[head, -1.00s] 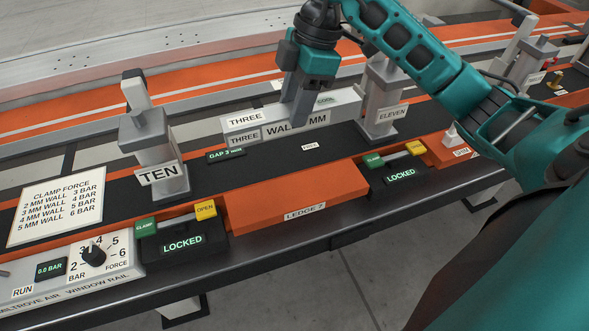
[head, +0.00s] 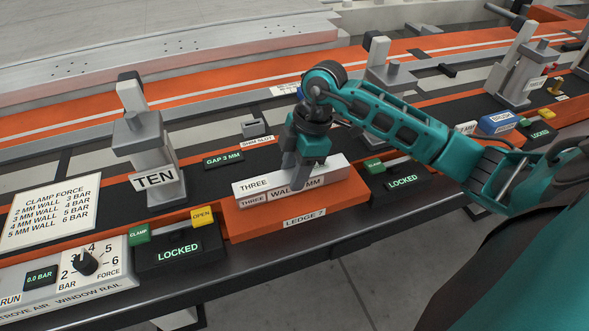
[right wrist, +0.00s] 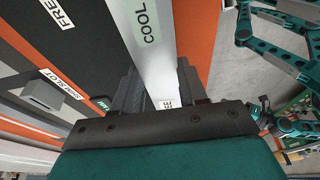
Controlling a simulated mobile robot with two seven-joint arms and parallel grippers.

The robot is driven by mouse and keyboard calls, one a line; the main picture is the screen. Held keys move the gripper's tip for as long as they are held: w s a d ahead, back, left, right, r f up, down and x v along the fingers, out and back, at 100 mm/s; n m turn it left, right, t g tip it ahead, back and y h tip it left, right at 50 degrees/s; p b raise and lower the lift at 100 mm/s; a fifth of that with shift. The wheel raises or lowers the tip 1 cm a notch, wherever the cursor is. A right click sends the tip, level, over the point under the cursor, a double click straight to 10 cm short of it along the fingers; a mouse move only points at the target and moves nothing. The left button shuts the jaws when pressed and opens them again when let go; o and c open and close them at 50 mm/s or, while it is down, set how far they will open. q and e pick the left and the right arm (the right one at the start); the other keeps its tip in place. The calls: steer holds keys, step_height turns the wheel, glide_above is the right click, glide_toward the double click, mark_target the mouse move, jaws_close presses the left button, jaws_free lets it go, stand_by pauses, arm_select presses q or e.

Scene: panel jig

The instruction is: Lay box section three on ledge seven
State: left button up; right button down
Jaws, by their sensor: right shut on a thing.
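Box section three (head: 328,173) is a pale grey bar marked THREE and WALL MM. It lies lengthwise over orange ledge seven (head: 345,206), labelled LEDGE 7. It looks to be on the ledge top or just above it; I cannot tell which. My right gripper (head: 298,178) is shut on the bar near its middle, reaching down from above, and hides part of the lettering. In the right wrist view the bar (right wrist: 150,50) runs between the fingers, with a COOL label on it.
Post TEN (head: 150,165) stands left of the ledge and another post (head: 390,75) behind my arm. Locked clamp units (head: 180,250) (head: 400,184) flank the ledge. A GAP 3 MM display (head: 223,159) sits behind. A blue-topped block (head: 497,122) stands at right.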

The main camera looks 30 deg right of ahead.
steer(key=c, duration=0.6)
jaws_free()
steer(key=p+v, duration=0.1)
steer(key=v, duration=1.1)
steer(key=shift+r, duration=0.1)
steer(key=shift+a, duration=0.1)
